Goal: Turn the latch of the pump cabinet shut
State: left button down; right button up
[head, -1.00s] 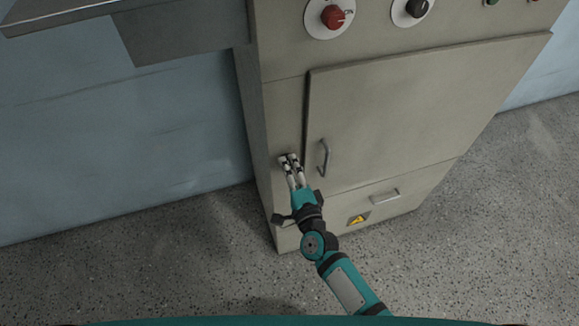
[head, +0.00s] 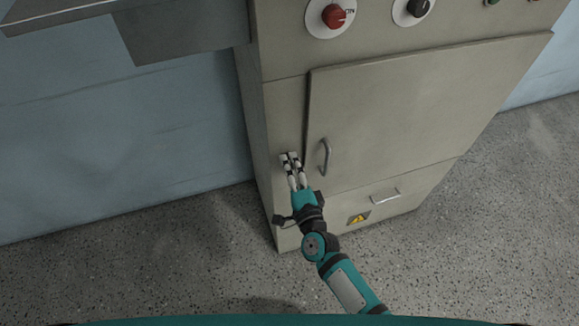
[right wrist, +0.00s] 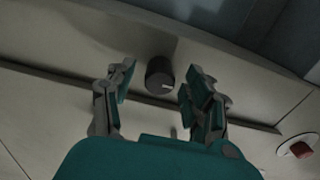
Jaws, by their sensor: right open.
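The pump cabinet (head: 278,105) is a beige metal box with a large door (head: 420,110) that looks closed and a grey bar handle (head: 325,157). The latch (right wrist: 160,74) is a dark round knob with a pale mark, on the narrow panel beside the door. My right gripper (head: 290,160) is at that panel, left of the handle, and hides the latch in the head view. In the right wrist view my right gripper (right wrist: 157,84) is open, with the latch between its fingers and visible gaps on both sides. My left gripper is not in view.
A red knob (head: 334,16) and a black knob (head: 418,8) sit above the door. A drawer with a small handle (head: 384,195) and a yellow warning label (head: 358,219) is below. A grey metal ledge (head: 190,30) juts out at upper left. The speckled floor (head: 480,250) is clear.

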jog(key=v, duration=1.1)
jog(key=shift+s, duration=0.25)
jog(key=shift+d, duration=0.1)
jog(key=s+d+f+n+g+h, duration=0.1)
jog(key=s+d+f+n+g, duration=0.2)
jog(key=f, duration=0.6)
jog(key=s+d+f+n+g, duration=0.2)
jog(key=s+f+n, duration=0.15)
jog(key=f, duration=0.65)
jog(key=s+d+f+n+g+h, duration=0.1)
jog(key=s+d+f+n+g, duration=0.2)
jog(key=f, duration=0.6)
jog(key=s+d+f+n+g+h, duration=0.1)
jog(key=s+d+f, duration=0.3)
jog(key=s, duration=0.4)
jog(key=s+d+f+n+g+h, duration=0.1)
jog(key=s+d+f+n+g, duration=0.2)
jog(key=s+f, duration=0.3)
jog(key=s+d+f+n+g+h, duration=0.1)
jog(key=s+d+f+n+g, duration=0.2)
jog(key=s, duration=0.7)
jog(key=shift+d+f+g+h, duration=0.3)
jog(key=shift+d+f+g, duration=0.3)
jog(key=shift+d+f, duration=0.3)
